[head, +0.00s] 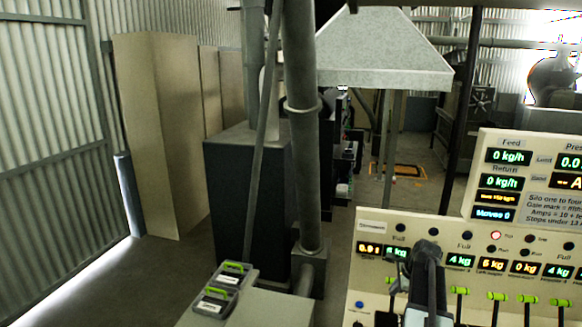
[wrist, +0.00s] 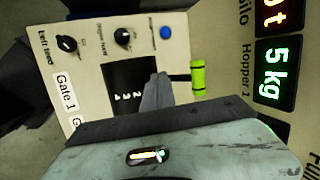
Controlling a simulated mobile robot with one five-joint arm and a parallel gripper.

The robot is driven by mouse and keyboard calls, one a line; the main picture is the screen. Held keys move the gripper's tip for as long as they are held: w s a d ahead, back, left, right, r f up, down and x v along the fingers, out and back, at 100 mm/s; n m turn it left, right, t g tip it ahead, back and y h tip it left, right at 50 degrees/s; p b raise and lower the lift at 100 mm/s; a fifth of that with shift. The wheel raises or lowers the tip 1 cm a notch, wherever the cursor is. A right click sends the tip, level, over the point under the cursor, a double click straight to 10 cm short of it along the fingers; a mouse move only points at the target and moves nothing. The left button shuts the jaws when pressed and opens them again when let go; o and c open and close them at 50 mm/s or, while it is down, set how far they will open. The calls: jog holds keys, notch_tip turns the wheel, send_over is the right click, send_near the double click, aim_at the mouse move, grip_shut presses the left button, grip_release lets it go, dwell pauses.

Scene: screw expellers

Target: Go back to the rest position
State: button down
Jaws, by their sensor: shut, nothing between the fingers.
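My gripper (wrist: 157,92) is in the wrist view, with its narrow grey fingers together and nothing between them. The fingertips lie over the dark slot of Gate 1 (wrist: 125,84) on the cream control panel (wrist: 92,62). The green gate handle (wrist: 197,78) is just right of the fingertips; I cannot tell whether they touch. In the head view my dark arm stands in front of the lower panel (head: 375,225) and hides part of it; the fingertips cannot be made out there.
Several green-handled levers (head: 497,296) line the panel, below lit displays (head: 460,261). Knobs (wrist: 66,43) and a blue button (wrist: 165,32) are near the gripper. A grey pipe (head: 303,130) rises beyond; open floor (head: 150,275) lies left.

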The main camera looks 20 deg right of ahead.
jog(key=w+a+f+n+g+b, duration=0.15)
jog(key=a+n, duration=0.25)
jog(key=a, duration=0.4)
jog(key=a+f+n+y+b, duration=0.1)
jog(key=a+f+n, duration=0.2)
jog(key=a, duration=0.5)
jog(key=w+a+f+n+g+b, duration=0.15)
jog(key=a+n, duration=0.25)
jog(key=a, duration=0.4)
jog(key=s+a+f+n+b, duration=0.2)
jog(key=a+n, duration=0.4)
jog(key=a, duration=0.5)
jog(key=s+a+f+n+g+h+b, duration=0.1)
jog(key=s+a+n, duration=0.4)
jog(key=a, duration=0.6)
notch_tip(320, 180, down, 2)
jog(key=shift+a+f+n+g+b, duration=0.15)
jog(key=shift+n+g+b, duration=0.15)
jog(key=shift+n+b, duration=0.55)
